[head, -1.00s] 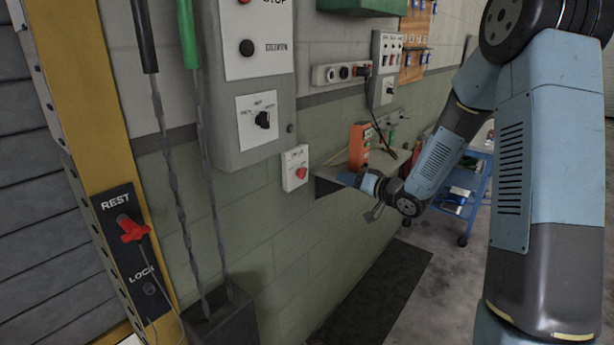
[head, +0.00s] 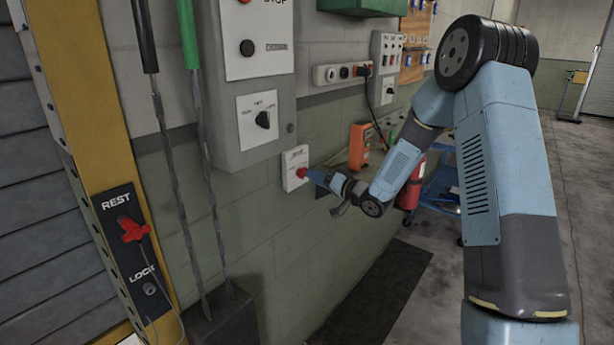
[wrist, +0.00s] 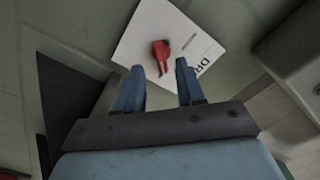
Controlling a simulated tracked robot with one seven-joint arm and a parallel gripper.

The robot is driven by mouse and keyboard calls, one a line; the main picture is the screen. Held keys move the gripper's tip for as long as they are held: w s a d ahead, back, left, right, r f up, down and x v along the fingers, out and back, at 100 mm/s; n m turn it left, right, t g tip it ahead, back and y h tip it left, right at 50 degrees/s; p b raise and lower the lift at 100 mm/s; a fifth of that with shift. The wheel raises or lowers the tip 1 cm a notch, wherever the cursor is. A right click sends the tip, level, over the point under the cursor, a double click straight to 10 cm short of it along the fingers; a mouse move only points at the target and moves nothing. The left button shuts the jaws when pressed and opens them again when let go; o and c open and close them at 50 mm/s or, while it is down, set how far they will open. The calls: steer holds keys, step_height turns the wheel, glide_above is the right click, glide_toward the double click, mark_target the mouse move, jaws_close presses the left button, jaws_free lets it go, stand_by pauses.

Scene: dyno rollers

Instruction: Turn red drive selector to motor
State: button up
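The red drive selector (head: 302,172) is a small red knob on a white plate (head: 293,160) on the wall, below the grey control cabinet. In the wrist view the red selector (wrist: 161,55) sits on its tilted white plate (wrist: 190,32), with part of its lettering showing. My gripper (head: 312,175) is close to the plate from the right in the head view. In the wrist view my gripper (wrist: 157,78) has its two blue fingers apart, with the selector just beyond and between the tips. The fingers do not appear closed on it.
The grey cabinet (head: 225,100) with a black rotary switch (head: 262,119) is above the plate. An orange device (head: 359,146) stands on a shelf to the right, near a red extinguisher (head: 412,190). A REST/LOCK panel with a red key-like handle (head: 133,229) is at left.

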mark_target(302, 173)
steer(key=shift+x, duration=2.1)
steer(key=shift+d, duration=0.1)
jaws_close()
